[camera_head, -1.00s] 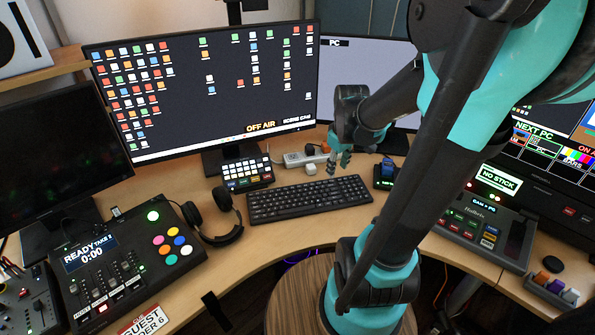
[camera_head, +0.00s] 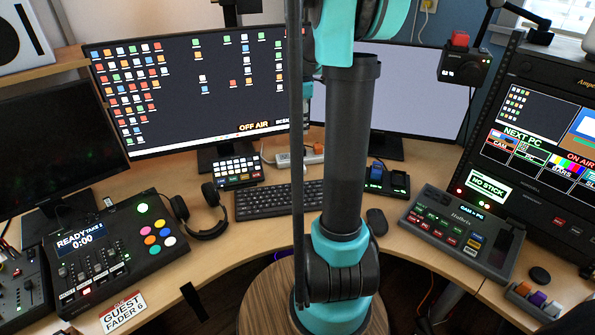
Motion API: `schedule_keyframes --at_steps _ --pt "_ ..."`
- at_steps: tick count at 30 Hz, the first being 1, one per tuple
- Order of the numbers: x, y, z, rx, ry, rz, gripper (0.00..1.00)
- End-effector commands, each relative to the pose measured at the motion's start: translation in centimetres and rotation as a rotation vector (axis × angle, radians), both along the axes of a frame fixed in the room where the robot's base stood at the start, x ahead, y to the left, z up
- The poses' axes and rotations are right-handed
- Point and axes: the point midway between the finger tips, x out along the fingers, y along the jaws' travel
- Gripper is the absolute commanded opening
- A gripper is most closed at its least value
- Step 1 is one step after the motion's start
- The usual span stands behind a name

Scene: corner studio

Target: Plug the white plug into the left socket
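The power strip (camera_head: 316,158) lies at the back of the desk, below the large monitor, partly covered by my upright arm. An orange patch shows on it, but I cannot make out its left socket. I cannot pick out the white plug; the area just in front of the strip is partly behind my arm. My arm stands upright across the middle of the view. My gripper's fingers do not show, so I cannot see whether they hold anything.
A black keyboard (camera_head: 268,201) lies in front of the strip, partly behind my arm. A small button panel (camera_head: 238,170) and headphones (camera_head: 205,212) are left of it. A mouse (camera_head: 376,221), a dock (camera_head: 386,181) and a switcher console (camera_head: 462,232) are to the right.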

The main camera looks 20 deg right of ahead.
Motion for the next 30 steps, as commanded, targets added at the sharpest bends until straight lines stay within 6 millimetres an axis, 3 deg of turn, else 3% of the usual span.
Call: schedule_keyframes --at_steps 8,24,30 --pt "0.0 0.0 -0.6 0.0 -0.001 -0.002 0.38" --pt "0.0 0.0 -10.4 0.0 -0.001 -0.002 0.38" --pt "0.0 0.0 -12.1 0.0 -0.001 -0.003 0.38"
